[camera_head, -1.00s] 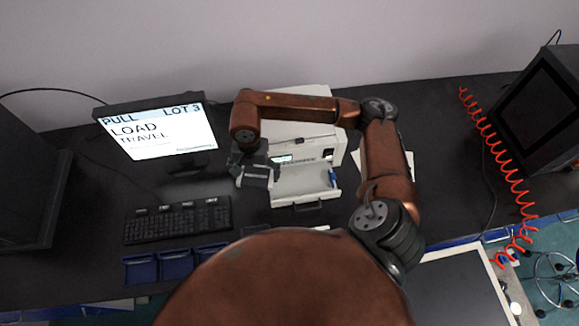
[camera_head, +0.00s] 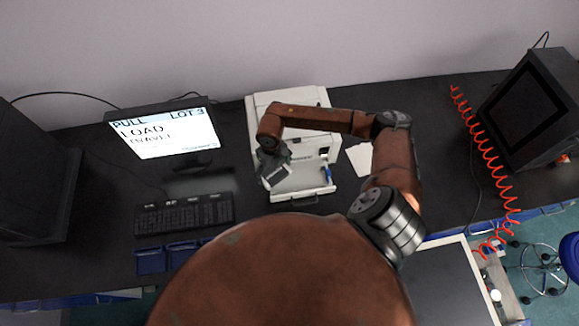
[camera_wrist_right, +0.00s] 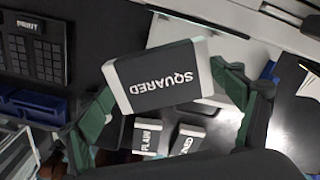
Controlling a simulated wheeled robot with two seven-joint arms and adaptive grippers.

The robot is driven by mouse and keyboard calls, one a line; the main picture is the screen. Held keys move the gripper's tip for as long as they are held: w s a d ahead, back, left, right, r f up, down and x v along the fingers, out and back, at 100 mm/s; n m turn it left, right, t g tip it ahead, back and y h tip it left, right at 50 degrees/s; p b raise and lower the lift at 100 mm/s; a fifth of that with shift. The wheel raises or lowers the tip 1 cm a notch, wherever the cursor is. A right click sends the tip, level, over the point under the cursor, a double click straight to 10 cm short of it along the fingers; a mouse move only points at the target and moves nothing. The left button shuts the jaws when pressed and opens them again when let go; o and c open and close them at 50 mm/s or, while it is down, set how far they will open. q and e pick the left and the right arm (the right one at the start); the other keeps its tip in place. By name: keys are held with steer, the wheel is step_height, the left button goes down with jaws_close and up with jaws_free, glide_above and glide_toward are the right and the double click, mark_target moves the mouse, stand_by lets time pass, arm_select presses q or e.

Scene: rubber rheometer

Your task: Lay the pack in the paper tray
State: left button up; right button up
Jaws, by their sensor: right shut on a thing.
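My right gripper (camera_head: 273,172) is over the left part of the white paper tray (camera_head: 308,184) at the front of the printer. In the right wrist view its green-padded fingers (camera_wrist_right: 168,108) are shut on a dark pack with pale edges (camera_wrist_right: 158,78), lettered "SQUARED". The pack is tilted in that picture and hides part of the tray behind it. Whether it touches the tray cannot be told. Two similar packs, one lettered "PLAIN" (camera_wrist_right: 147,136), the other partly readable (camera_wrist_right: 188,140), show lower down. My left gripper is not in view.
The white printer (camera_head: 289,100) rises behind the tray. A blue piece (camera_head: 327,175) stands at the tray's right side. A monitor (camera_head: 165,133), keyboard (camera_head: 185,214) and blue bins (camera_head: 168,257) are to the left. White paper (camera_head: 360,159) and a red coiled cable (camera_head: 485,150) are to the right.

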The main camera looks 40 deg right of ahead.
mark_target(290, 169)
steer(key=d+m, duration=0.2)
steer(key=s+d+f+m, duration=0.1)
steer(key=d+m, duration=0.1)
steer(key=s+d+m, duration=0.1)
steer(key=shift+d+f+m, duration=0.4)
steer(key=shift+f+b, duration=2.3)
steer(key=shift+f, duration=1.2)
steer(key=o, duration=1.5)
steer(key=shift+o, duration=0.2)
steer(key=shift+r, duration=0.1)
steer(key=s+a+r+p, duration=0.2)
steer(key=s+r+p, duration=0.1)
steer(key=r+p, duration=0.3)
steer(key=shift+s+r, duration=0.35)
steer(key=shift+r, duration=0.1)
